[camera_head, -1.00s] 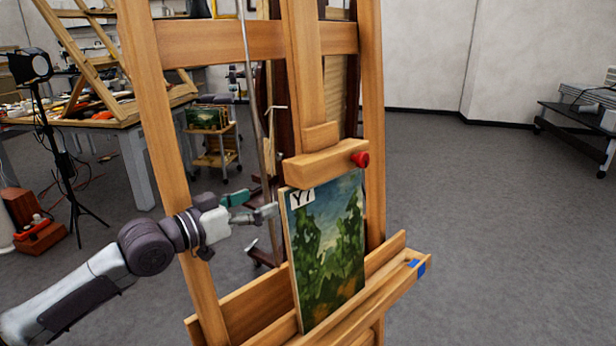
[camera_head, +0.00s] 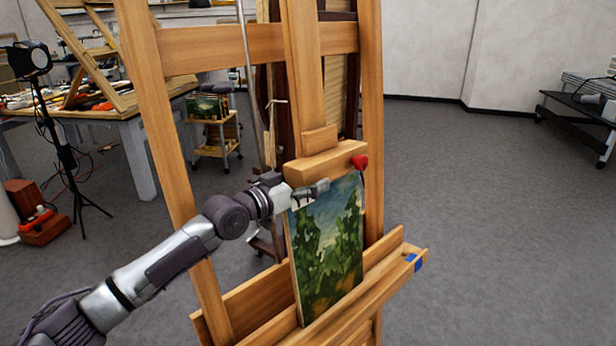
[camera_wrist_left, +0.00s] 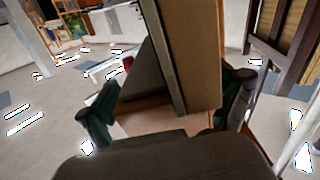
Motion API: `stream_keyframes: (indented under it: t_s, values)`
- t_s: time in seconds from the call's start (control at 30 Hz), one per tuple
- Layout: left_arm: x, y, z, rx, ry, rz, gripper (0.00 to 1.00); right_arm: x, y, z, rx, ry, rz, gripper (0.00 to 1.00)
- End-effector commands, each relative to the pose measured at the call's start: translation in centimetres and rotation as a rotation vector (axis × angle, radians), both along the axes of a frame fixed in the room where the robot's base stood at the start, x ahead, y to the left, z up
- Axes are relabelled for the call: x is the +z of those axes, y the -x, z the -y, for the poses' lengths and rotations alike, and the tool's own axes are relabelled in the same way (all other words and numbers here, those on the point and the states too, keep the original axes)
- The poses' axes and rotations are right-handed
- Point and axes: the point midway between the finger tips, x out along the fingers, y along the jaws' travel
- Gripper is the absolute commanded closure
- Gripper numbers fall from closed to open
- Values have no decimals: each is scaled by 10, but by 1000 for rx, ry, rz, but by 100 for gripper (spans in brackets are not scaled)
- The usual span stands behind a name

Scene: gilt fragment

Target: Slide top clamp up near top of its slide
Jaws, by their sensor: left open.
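The top clamp (camera_head: 325,165) is a light wooden block with a red knob (camera_head: 360,162) at its right end. It sits low on the upright wooden slide (camera_head: 303,60), at the top edge of a green landscape painting (camera_head: 330,250). My left gripper (camera_head: 316,188) is just under the clamp's left part, at the painting's upper left corner, and covers its label. In the left wrist view my open gripper (camera_wrist_left: 180,85) has a finger on either side of a tan board; I cannot tell which board, or whether the fingers touch it. My right gripper is out of view.
The easel's left post (camera_head: 155,110) stands close beside my left arm. A wooden ledge (camera_head: 400,265) under the painting juts forward. A lamp on a tripod (camera_head: 50,130), a cluttered workbench (camera_head: 140,150) and a small cart (camera_head: 222,140) stand behind at left.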

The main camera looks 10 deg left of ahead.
Motion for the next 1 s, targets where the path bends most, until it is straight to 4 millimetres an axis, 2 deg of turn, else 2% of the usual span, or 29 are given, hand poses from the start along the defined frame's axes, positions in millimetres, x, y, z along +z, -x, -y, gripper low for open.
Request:
stream_keyframes:
  t_s: [0.27, 0.77, 0.8, 0.9, 1.0]
  values:
    - [0, -1, 1, 0, 1, -1, 8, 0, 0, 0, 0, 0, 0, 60]
    - [0, -1, 1, 0, 1, -1, 91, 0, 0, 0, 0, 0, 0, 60]
    - [0, -1, 1, 0, 1, -1, 95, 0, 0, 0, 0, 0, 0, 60]
    - [4, -1, 0, 0, 1, 1, 95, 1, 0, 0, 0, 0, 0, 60]
    - [23, -3, -2, 1, 3, 5, 95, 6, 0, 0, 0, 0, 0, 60]
